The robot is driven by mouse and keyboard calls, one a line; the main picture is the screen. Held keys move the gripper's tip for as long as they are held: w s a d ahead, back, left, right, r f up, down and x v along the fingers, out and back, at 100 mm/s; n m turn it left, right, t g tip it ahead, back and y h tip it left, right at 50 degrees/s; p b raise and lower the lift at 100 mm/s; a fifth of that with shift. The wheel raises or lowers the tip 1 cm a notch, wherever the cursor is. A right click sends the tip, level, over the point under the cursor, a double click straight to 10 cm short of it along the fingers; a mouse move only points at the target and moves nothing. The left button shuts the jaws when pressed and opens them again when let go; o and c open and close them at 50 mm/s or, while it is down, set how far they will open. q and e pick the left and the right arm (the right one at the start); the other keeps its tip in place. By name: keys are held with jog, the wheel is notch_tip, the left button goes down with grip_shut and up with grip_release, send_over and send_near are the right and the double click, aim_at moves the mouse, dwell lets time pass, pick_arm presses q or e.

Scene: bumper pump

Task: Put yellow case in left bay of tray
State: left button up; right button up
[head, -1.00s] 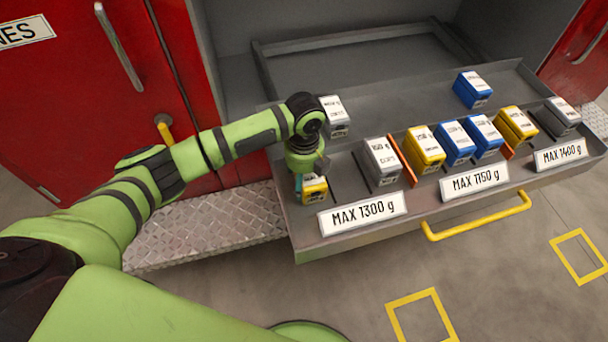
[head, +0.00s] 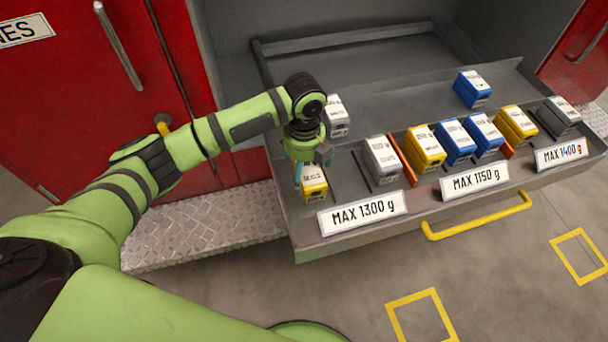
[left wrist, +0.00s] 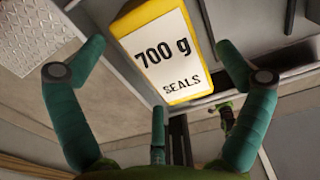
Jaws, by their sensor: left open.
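A yellow case (head: 314,188) stands in the left bay of the tray (head: 300,228), behind the MAX 1300 g label. Its white top label reads 700 g SEALS in the left wrist view (left wrist: 160,50). My left gripper (head: 312,168) is open just above and behind this case. In the left wrist view its teal fingers are spread to either side of the case, with visible gaps. Other yellow cases stand in the middle bay (head: 426,150) and right bay (head: 516,125). My right gripper is not in view.
A grey case (head: 381,160) and another farther back (head: 336,116) share the left bay. An orange divider (head: 402,160) borders it. Blue cases (head: 484,135) stand farther right; one (head: 472,89) sits at the back. A yellow handle (head: 476,217) runs along the front.

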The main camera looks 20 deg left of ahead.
aim_at(304, 171)
pick_arm(q)
notch_tip(304, 171, up, 8)
jog(key=shift+r+b, duration=0.1)
jog(key=shift+b, duration=0.25)
dwell(1.3)
